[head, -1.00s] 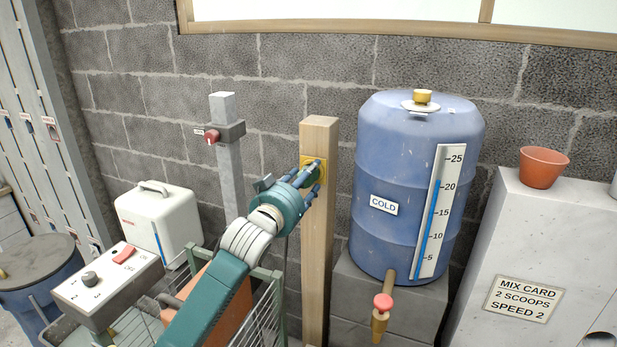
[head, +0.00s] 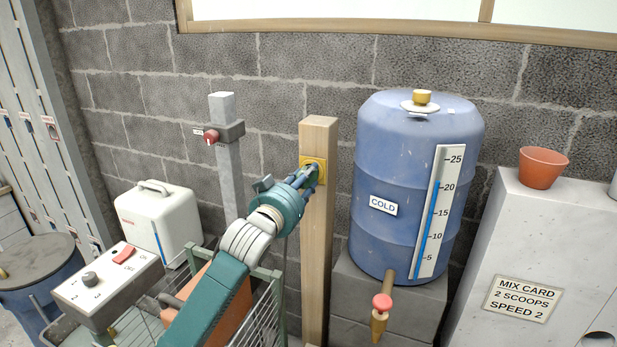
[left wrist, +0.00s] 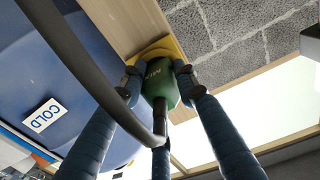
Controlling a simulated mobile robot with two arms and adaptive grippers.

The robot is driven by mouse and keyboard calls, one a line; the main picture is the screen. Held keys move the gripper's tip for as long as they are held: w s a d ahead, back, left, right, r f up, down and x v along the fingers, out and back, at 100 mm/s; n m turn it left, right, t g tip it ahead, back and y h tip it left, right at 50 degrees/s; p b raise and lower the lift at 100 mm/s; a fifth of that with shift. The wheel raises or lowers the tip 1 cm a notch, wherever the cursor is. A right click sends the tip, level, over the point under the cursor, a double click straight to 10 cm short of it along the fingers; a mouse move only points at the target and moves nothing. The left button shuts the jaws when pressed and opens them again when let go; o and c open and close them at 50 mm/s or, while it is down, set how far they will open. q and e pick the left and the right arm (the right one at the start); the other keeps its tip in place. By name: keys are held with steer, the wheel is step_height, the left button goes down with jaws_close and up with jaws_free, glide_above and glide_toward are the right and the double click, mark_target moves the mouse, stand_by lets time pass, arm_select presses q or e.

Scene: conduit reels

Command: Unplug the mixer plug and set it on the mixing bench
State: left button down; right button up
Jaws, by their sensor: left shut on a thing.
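The green mixer plug (left wrist: 158,82) shows in the left wrist view, with a dark cable running back from it. It is at the yellow socket (left wrist: 163,48) on the wooden post; I cannot tell whether its pins are still inside. The socket also shows in the head view (head: 307,160), partly covered by my gripper. My left gripper (head: 313,173) is shut on the plug, its blue fingers around the plug's sides. I cannot pick out the mixing bench with certainty. My right gripper is out of view.
The wooden post (head: 318,240) stands close to the blue COLD barrel (head: 405,150), which has a tap (head: 381,310). A grey post with a red knob (head: 211,136), a white canister (head: 158,222) and a control box (head: 105,285) are to the left.

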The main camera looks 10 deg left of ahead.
arm_select(q)
steer(key=shift+s+f, duration=0.15)
steer(key=shift+s+a+r+p, duration=0.15)
steer(key=shift+s+p, duration=0.1)
steer(key=shift+s, duration=0.25)
steer(key=shift+s+a+r+p, duration=0.1)
steer(key=shift+s+p, duration=0.1)
steer(key=shift+s, duration=0.3)
steer(key=shift+s+f, duration=0.1)
steer(key=shift+s, duration=0.05)
steer(key=shift+s+a+p, duration=0.2)
steer(key=shift+s+p, duration=0.25)
steer(key=shift+s, duration=0.4)
steer(key=shift+s+a+p, duration=0.15)
steer(key=shift+s+p, duration=0.3)
steer(key=shift+s, duration=0.4)
steer(key=s+d+f+b, duration=0.2)
steer(key=s+f+b, duration=0.2)
steer(key=s+f, duration=0.6)
steer(key=s+a+f+n+y+b, duration=0.1)
steer(key=s+a+f, duration=0.1)
steer(key=s, duration=0.6)
steer(key=s+a+f+n+y+b, duration=0.1)
steer(key=s+f, duration=0.3)
steer(key=s, duration=0.4)
steer(key=shift+s+a+y+b, duration=0.2)
steer(key=shift+a+y+b, duration=0.5)
steer(key=shift+a, duration=0.1)
